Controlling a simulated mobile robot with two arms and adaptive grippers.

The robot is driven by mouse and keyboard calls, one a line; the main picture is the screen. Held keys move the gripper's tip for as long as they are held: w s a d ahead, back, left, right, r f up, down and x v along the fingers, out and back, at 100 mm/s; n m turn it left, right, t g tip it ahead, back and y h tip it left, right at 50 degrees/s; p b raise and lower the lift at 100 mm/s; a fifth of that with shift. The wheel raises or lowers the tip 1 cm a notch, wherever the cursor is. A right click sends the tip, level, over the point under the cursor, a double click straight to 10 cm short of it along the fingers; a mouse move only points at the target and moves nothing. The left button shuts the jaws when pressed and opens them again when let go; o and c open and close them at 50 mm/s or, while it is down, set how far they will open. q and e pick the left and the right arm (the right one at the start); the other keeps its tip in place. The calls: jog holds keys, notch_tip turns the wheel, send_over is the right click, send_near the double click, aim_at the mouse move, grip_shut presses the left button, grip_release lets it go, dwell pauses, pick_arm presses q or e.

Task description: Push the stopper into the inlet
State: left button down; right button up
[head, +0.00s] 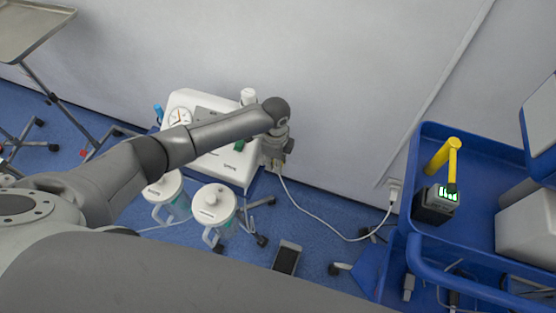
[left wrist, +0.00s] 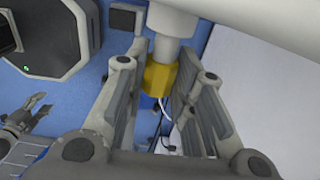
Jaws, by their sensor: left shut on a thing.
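A yellow stopper (left wrist: 160,80) sits between the fingers of my left gripper (left wrist: 160,95) in the left wrist view, and the gripper is shut on it. A grey tube end (left wrist: 164,52) under a white collar (left wrist: 171,20), which looks like the inlet, lines up with the stopper. The two appear to meet, but I cannot tell how deep the stopper sits. In the head view my left gripper (head: 275,158) is at the right side of the white suction machine (head: 222,168), and it hides the stopper and inlet there.
Two lidded jars (head: 213,204) stand in front of the machine. A white cable (head: 325,226) runs from near my gripper to a wall socket (head: 394,187). A blue cart (head: 424,150) with a yellow-handled tool (head: 442,160) is at right. A metal tray stand (head: 30,30) is at upper left.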

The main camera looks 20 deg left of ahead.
pick_arm(q)
jog(key=shift+a, duration=0.65)
jog(key=c, duration=1.1)
grip_release()
jog(key=shift+c, duration=0.2)
jog(key=shift+r, duration=0.2)
notch_tip(320, 180, up, 12)
jog(key=shift+f, duration=0.2)
jog(key=shift+s, duration=0.1)
